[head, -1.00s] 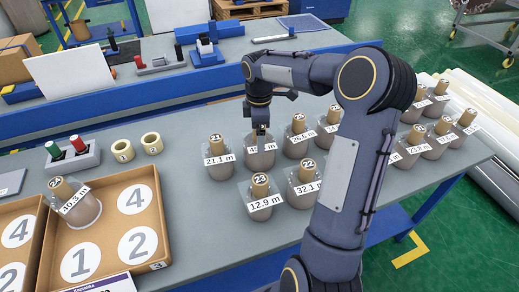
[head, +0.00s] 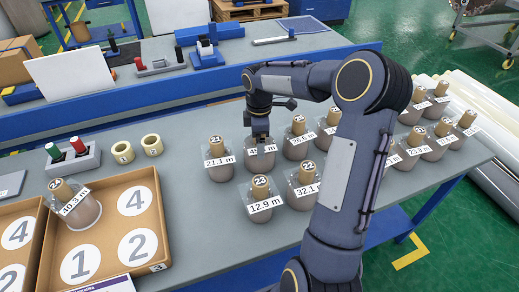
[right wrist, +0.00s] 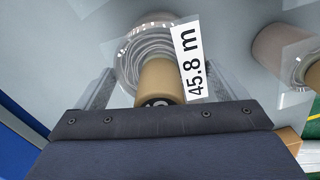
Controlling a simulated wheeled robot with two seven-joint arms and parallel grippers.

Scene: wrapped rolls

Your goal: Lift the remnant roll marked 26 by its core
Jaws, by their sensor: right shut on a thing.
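A clear-wrapped roll with a brown core (right wrist: 159,76) and a "45.8 m" tag (right wrist: 191,62) is below my right gripper (head: 260,139). The gripper is shut on its core, pointing down. The number on the core end is mostly hidden by the gripper in the right wrist view, so I cannot read it as 26. In the head view the roll (head: 260,161) stands among others on the grey table, with no clear gap beneath it. My left gripper is not in view.
Roll 21 (head: 219,170) stands close left, roll 23 (head: 260,208) in front, and several more to the right. A cardboard tray (head: 160,225) with numbered circles holds one roll (head: 84,212). Table between tray and rolls is mostly clear.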

